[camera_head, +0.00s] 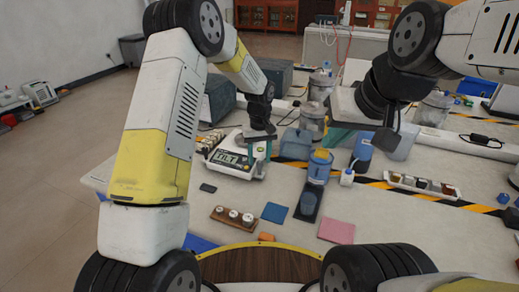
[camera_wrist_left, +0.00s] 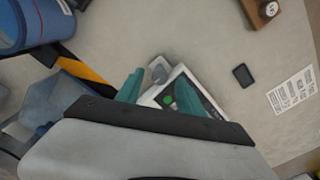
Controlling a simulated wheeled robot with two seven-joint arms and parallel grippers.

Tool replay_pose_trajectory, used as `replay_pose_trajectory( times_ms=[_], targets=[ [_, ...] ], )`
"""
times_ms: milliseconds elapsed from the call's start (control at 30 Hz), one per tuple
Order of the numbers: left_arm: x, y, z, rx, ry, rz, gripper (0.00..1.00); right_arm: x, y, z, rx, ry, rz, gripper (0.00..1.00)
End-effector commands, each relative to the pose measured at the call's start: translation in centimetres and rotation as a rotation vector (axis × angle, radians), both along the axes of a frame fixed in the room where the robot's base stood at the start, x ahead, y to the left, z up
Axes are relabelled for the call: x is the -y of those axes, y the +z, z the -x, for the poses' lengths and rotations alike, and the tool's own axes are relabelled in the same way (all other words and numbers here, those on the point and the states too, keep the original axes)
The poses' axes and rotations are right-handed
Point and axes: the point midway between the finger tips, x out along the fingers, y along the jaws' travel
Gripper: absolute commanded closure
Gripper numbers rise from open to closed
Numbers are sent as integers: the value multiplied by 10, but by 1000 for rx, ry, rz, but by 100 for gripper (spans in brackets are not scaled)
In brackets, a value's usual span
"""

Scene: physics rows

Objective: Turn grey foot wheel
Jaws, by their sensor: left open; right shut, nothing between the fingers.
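A white device (camera_head: 232,158) with a display reading "TILT" stands on the table left of centre. In the left wrist view its white body (camera_wrist_left: 183,76) shows partly, with a round green spot on it. A small grey part (camera_wrist_left: 158,70), which looks like the grey foot wheel, sticks out at its corner. My left gripper (camera_wrist_left: 160,88) is open, its teal fingers on either side of this corner; I cannot tell whether they touch it. In the head view my left gripper (camera_head: 259,147) hides the device's right end. My right gripper (camera_head: 339,137) is shut and empty above the table's right half.
A wooden block with white knobs (camera_head: 233,216), a blue mat (camera_head: 274,212) and a pink mat (camera_head: 336,232) lie in front. A blue container with a yellow part (camera_head: 319,166) stands right of the device. A small dark pad (camera_head: 208,188) lies left. Several jars stand behind.

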Motion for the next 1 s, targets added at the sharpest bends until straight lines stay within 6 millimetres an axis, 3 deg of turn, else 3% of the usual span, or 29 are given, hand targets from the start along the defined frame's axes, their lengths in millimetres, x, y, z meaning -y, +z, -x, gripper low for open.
replay_pose_trajectory(
  times_ms=[133,400,633,1000],
  targets=[
    [0,-10,0,0,0,0,55,0,0,0,0,0,0,100],
    [0,-11,0,0,0,1,55,0,0,0,0,0,0,100],
    [0,-11,0,0,0,1,100,0,0,0,0,0,0,100],
    [0,-11,0,0,-36,1,100,0,0,0,0,0,0,100]
  ],
)
